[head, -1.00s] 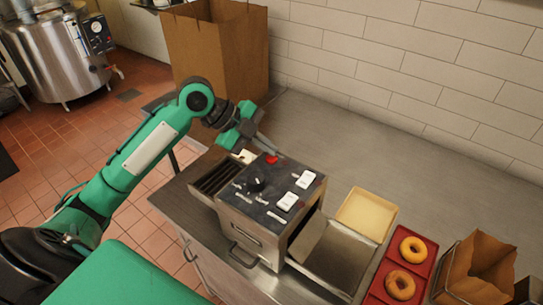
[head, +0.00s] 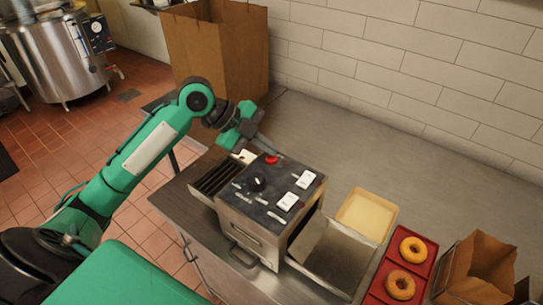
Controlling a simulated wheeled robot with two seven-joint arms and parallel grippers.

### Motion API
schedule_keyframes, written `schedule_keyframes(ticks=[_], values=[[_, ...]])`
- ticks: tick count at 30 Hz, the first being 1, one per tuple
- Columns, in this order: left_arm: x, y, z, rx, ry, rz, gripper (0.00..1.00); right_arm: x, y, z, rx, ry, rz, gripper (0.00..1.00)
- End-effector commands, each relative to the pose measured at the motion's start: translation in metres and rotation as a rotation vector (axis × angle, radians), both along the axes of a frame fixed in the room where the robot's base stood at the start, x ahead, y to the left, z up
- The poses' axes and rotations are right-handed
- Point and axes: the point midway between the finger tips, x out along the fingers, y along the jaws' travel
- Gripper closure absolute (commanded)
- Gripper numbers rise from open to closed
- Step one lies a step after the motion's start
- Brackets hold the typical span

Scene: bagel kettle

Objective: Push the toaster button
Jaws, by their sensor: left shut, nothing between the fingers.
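The toaster (head: 244,240) is a steel box with a dark top panel on the counter. Its panel carries a red button (head: 271,159) at the back edge, a black knob (head: 257,184) and two white switches (head: 287,201). My left gripper (head: 272,149) is shut and empty. Its fingertips are right by the red button, just behind it in the picture; I cannot tell whether they touch it. My right gripper is not in view.
An open metal chute (head: 330,255) is on the toaster's right. A cream tray (head: 367,213) and a red tray (head: 424,268) with two bagels (head: 412,248) lie farther right. A tall brown paper bag (head: 214,50) stands behind. The counter (head: 330,140) behind the toaster is clear.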

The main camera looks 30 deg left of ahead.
Motion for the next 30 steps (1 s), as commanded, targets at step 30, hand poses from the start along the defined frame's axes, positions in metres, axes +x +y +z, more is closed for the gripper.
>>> schedule_keyframes(ticks=[30], values=[[-0.0002, 0.0000, -0.0060, 0.001, 0.001, 0.000, 1.00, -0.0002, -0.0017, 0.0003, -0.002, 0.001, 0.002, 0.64]])
